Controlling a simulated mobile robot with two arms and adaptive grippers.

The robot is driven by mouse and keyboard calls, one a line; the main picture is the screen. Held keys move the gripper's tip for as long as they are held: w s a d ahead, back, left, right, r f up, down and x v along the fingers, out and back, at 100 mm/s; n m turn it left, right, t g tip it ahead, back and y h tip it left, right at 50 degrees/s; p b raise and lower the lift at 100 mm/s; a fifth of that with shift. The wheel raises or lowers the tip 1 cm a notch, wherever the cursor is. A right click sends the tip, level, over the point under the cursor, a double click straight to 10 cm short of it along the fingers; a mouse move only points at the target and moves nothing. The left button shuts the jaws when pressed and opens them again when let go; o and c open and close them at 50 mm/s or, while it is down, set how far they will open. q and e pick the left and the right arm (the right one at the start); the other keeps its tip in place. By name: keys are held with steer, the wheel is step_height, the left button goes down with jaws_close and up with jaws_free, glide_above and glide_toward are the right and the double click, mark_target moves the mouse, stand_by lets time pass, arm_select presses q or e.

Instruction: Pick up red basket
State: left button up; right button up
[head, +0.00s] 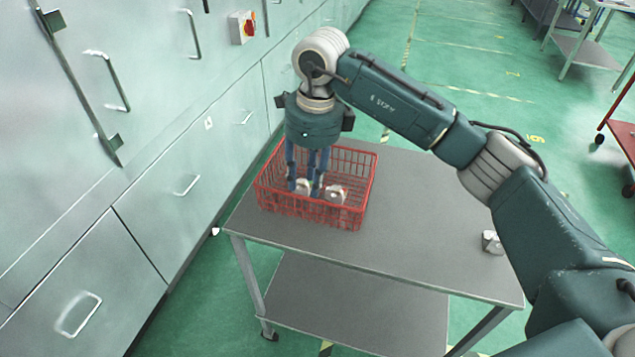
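The red basket (362,196) is a wire basket standing upright at the left end of a grey table. Two small light metal castings lie in it, one near the middle (336,194) and one by the fingers (303,187). My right gripper (305,190) points straight down into the basket, its blue fingers inside the rim. The fingertips are beside or at the left casting; whether they grip it is too small to tell. My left gripper is not in view.
The grey table (430,240) has a lower shelf. Another casting (492,242) lies near its right edge. Grey cabinets (150,150) with handles stand close on the left. A red cart (622,135) and another table (585,45) stand at the right, with green floor between.

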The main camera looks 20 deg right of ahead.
mark_target(305, 198)
steer(key=f+p, duration=0.1)
steer(key=f, duration=0.3)
steer(key=f+p, duration=0.1)
steer(key=f, duration=0.2)
steer(key=shift+w+a+p, duration=0.15)
steer(key=shift+w+p, duration=0.15)
steer(key=shift+w, duration=0.05)
steer(key=shift+w+f, duration=0.1)
steer(key=shift+f, duration=0.45)
jaws_close()
steer(key=shift+r, duration=0.1)
